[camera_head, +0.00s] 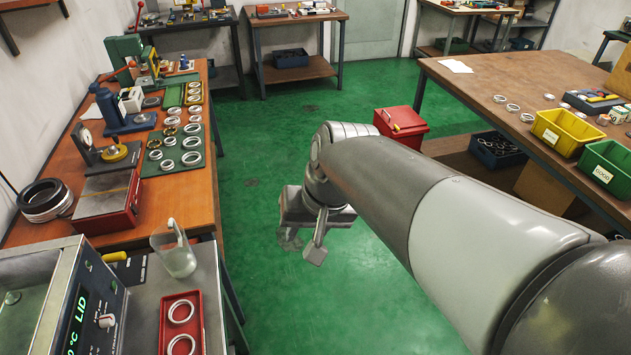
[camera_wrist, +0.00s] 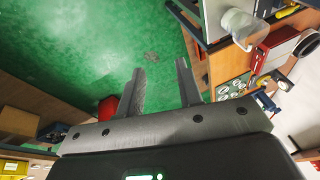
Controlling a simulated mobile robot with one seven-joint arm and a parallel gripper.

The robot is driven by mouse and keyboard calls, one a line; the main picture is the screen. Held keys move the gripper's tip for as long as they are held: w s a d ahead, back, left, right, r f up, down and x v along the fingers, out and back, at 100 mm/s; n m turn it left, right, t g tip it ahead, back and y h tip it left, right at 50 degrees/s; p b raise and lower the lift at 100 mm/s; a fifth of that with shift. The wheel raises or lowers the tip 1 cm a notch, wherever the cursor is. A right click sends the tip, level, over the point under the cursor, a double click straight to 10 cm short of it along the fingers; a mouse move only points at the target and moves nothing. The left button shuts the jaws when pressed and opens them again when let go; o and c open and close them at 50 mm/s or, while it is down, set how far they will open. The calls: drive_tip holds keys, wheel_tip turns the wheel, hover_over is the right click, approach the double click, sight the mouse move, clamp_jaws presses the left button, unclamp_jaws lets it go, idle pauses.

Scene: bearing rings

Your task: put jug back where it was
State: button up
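The jug (camera_head: 175,252) is clear with a pale handle. It stands upright on the steel bench top (camera_head: 147,310) at lower left in the head view, beside the oven-like unit. It also shows at the upper right of the wrist view (camera_wrist: 244,28). My gripper (camera_head: 302,248) hangs over the green floor, to the right of the jug and well apart from it. In the wrist view my gripper (camera_wrist: 160,72) has its two fingers spread, with only floor between them. It is open and empty.
A red tray (camera_head: 180,328) with rings sits in front of the jug. The heated unit with a LID display (camera_head: 85,310) is on its left. A wooden bench (camera_head: 180,205) with rings and gauges lies behind. A red bin (camera_head: 400,125) stands beyond my arm.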

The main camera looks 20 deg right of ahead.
drive_tip(key=s+d+r+n+t+h, duration=0.1)
drive_tip(key=s+d+r+t+h, duration=0.1)
drive_tip(key=s+d, duration=0.2)
drive_tip(key=shift+d+r+n+t, duration=0.3)
drive_tip(key=shift+d+r, duration=0.1)
idle(1.3)
